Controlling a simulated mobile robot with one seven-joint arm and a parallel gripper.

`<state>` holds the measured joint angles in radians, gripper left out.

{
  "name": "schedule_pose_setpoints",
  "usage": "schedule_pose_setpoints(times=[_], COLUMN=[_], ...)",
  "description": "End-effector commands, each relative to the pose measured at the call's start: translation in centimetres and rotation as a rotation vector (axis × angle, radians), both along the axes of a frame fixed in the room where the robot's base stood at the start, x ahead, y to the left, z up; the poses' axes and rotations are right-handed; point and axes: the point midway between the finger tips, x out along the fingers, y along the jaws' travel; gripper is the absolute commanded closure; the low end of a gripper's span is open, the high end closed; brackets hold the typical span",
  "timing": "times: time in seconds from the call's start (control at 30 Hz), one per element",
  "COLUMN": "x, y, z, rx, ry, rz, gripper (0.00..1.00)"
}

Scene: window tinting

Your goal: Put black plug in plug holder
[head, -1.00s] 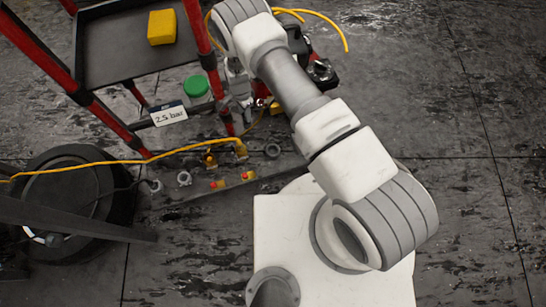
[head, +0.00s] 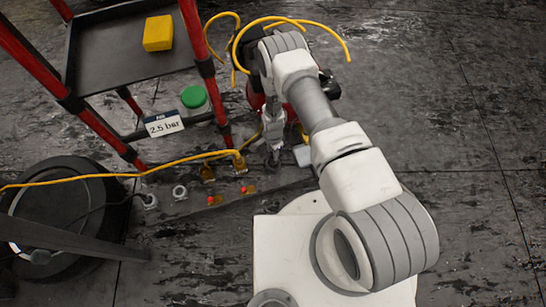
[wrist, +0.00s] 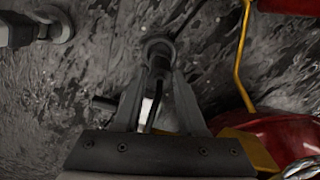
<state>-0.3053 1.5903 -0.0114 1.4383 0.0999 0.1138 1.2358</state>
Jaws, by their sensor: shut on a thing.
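My gripper (wrist: 158,92) is shut on the black plug (wrist: 158,66), whose dark body shows between and just beyond the fingertips in the wrist view. The plug's far end lines up with a round grey plug holder (wrist: 157,42) on the floor. I cannot tell whether the plug is inside the ring or just above it. In the head view my gripper (head: 272,148) points down at the floor beside the red cart, and the plug is mostly hidden there.
A red-framed cart (head: 190,50) with a yellow block (head: 158,33) stands left of my arm. A red machine is close at right in the wrist view (wrist: 275,143).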

Motion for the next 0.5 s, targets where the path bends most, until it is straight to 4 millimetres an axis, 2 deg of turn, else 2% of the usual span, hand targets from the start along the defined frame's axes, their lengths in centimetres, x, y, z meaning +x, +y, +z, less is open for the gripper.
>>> schedule_pose_setpoints(times=[0.3, 0.5], x=[0.0, 0.0], y=[-0.1, 0.0], z=[-4.1, -4.0], rx=[0.000, 0.001], ry=[0.000, -0.001], rz=[0.002, 0.001], gripper=[1.00, 1.00])
